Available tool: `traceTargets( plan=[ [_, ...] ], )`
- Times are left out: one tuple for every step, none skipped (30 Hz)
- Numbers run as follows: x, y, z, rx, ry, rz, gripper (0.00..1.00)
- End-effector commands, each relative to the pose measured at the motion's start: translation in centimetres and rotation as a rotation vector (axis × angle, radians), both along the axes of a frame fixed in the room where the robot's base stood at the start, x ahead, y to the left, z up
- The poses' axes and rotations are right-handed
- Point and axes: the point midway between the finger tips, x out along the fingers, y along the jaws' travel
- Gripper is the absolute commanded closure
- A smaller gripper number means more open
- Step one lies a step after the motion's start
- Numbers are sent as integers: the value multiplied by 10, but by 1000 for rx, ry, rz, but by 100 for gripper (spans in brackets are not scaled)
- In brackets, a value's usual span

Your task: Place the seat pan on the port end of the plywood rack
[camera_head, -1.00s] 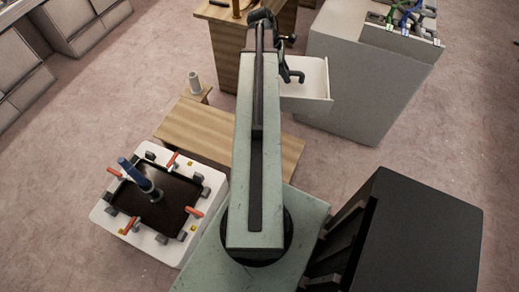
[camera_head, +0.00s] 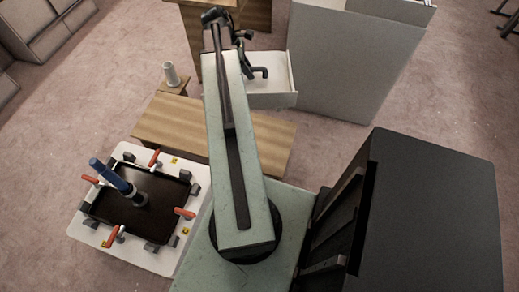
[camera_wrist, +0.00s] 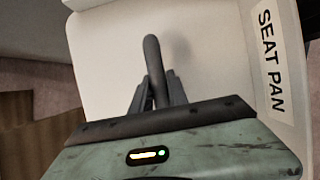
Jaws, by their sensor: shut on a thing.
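The seat pan is a pale panel with a black-lettered label (camera_wrist: 272,60) that fills much of the wrist view. My gripper (camera_wrist: 157,92) is shut on its dark curved handle (camera_wrist: 152,50). In the head view a white open-box shape (camera_head: 275,93), which looks like the seat pan, hangs by the end of my arm, in front of the grey cabinet. My arm hides part of the place around it. Two plywood pieces show: a low bench (camera_head: 185,128) and a taller unit (camera_head: 255,15) at the back. I cannot tell which is the rack, or its port end.
A white fixture board (camera_head: 85,232) with red-handled clamps around a black tray (camera_head: 160,207) lies at the left. A blue-handled tool (camera_head: 110,175) stands over the tray. A grey cup (camera_head: 171,73) stands behind the bench. A grey cabinet (camera_head: 350,65) and black box (camera_head: 430,200) are right.

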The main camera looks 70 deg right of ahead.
Motion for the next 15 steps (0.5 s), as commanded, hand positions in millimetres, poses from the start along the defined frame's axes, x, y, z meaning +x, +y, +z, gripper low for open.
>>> traceTargets(
  plan=[
    [6,4,-42,-1,1,4,100],
    [10,6,-53,0,1,6,100],
    [14,8,-69,0,1,9,100],
    [17,10,-80,1,1,10,100],
    [21,13,-92,1,1,13,100],
    [25,15,-107,1,1,15,100],
    [28,18,-119,0,1,16,100],
    [31,20,-130,0,1,18,100],
    [36,22,-145,0,1,21,100],
    [39,25,-157,0,1,24,100],
    [43,27,-169,0,1,25,100],
    [47,30,-184,0,1,27,100],
    [50,32,-195,0,1,28,100],
    [53,34,-207,0,1,30,100],
    [57,37,-222,0,1,33,100]
  ],
)
